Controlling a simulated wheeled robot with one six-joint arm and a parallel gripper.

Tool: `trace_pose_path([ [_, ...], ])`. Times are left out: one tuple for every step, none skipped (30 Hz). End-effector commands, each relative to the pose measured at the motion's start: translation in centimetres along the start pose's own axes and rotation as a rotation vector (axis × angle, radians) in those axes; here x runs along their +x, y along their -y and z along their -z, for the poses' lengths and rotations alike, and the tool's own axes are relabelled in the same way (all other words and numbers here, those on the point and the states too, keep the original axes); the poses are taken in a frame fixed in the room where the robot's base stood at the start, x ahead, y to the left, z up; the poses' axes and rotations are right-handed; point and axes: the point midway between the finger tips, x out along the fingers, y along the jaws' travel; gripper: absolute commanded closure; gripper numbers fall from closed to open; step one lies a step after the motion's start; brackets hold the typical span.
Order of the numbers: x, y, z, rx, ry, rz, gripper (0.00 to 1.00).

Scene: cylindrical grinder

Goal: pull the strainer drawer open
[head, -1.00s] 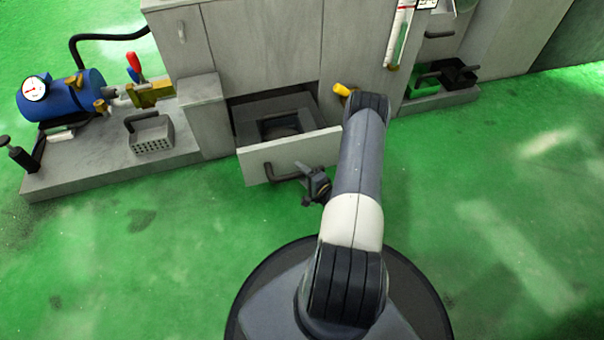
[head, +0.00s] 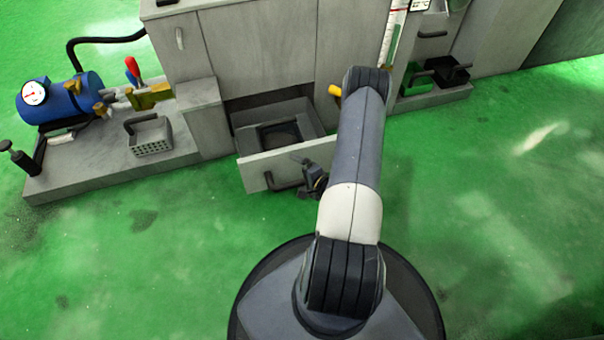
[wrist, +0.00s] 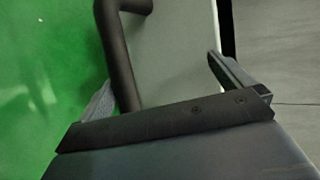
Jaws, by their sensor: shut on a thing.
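The strainer drawer (head: 250,172) stands partly out of the grey cabinet, with its interior and a dark square opening visible from above. Its pale front panel also shows in the wrist view (wrist: 178,55). The dark bar handle (head: 283,184) sits on that front; it also shows in the wrist view (wrist: 118,55). My gripper (head: 310,174) is at the right end of the handle and is shut on it. In the wrist view, its fingers (wrist: 165,90) reach up on either side; the exact contact is hidden.
A plinth (head: 75,180) at left carries a blue tank (head: 75,97) and a perforated grey box (head: 152,137). A yellow knob (head: 335,90) sits on the cabinet behind my arm. The green floor before the drawer is clear beside my base.

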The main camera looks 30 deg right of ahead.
Motion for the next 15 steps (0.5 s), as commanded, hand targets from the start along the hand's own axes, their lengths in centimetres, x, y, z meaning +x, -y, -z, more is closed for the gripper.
trace_pose_path([
  [-0.2,1.2,0.4,-0.010,-0.004,0.027,0.18],
  [-0.4,1.1,0.4,-0.010,-0.004,0.027,0.18],
  [-0.6,1.0,0.4,-0.010,-0.004,0.027,0.18],
  [-0.8,1.0,0.4,-0.009,-0.004,0.027,0.18],
  [-1.0,0.9,0.4,-0.009,-0.005,0.026,0.18],
  [-1.3,0.8,0.4,-0.009,-0.005,0.026,0.19],
  [-1.5,0.7,0.4,-0.009,-0.006,0.026,0.19],
  [-1.7,0.6,0.4,-0.009,-0.006,0.025,0.19],
  [-1.9,0.5,0.4,-0.009,-0.006,0.025,0.21],
  [-2.1,0.4,0.4,-0.009,-0.006,0.025,0.21],
  [-2.3,0.4,0.4,-0.008,-0.006,0.025,0.23],
  [-2.6,0.3,0.4,-0.008,-0.007,0.025,0.24],
  [-2.8,0.2,0.4,-0.008,-0.007,0.025,0.26],
  [-3.0,0.1,0.4,-0.008,-0.007,0.025,0.31],
  [-3.3,0.0,0.4,-0.009,-0.007,0.025,0.51],
])
